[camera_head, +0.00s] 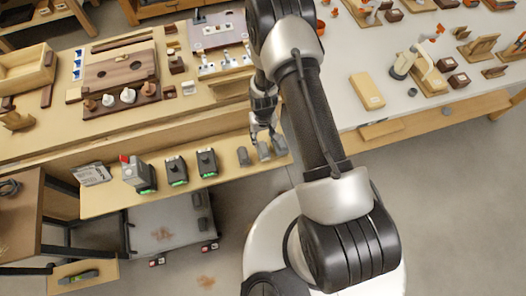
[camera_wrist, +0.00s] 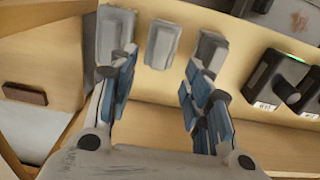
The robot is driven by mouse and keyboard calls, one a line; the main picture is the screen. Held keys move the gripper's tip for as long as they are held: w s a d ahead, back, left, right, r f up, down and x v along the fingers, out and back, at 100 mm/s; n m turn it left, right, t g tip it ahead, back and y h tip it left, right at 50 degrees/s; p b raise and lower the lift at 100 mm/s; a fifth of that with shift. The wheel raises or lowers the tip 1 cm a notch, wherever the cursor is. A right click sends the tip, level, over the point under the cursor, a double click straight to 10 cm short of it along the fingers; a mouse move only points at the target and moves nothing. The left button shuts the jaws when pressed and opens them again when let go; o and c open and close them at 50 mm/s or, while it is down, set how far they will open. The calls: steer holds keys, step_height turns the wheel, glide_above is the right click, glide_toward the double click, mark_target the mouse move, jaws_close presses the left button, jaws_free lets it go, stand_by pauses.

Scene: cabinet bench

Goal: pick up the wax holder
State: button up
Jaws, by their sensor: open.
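Several small grey blocks stand in a row on the front wooden shelf, and I cannot tell for sure which is the wax holder. In the wrist view, a middle grey block (camera_wrist: 161,45) lies ahead of the gap between my fingertips. Another grey block (camera_wrist: 114,24) is behind the left finger, and a third grey block (camera_wrist: 212,45) is behind the right finger. My gripper (camera_wrist: 157,75) is open with nothing between its fingers. In the head view, my gripper (camera_head: 262,132) is just above the grey blocks (camera_head: 264,151) at the shelf's right end.
Black devices with green lights (camera_head: 176,170) stand left on the same shelf (camera_head: 105,201). The wooden workbench (camera_head: 60,136) behind it holds trays and small parts. A white table (camera_head: 350,112) with tools and a wooden block (camera_head: 367,90) is to the right.

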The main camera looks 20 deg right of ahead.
mark_target(263, 147)
step_height(263, 147, down, 5)
steer(key=shift+f+b, duration=0.2)
steer(key=shift+b, duration=0.35)
steer(key=shift+s+a+f+b, duration=0.15)
steer(key=shift+f+b, duration=0.7)
steer(key=shift+f, duration=1.85)
steer(key=shift+r, duration=0.1)
steer(key=c, duration=0.8)
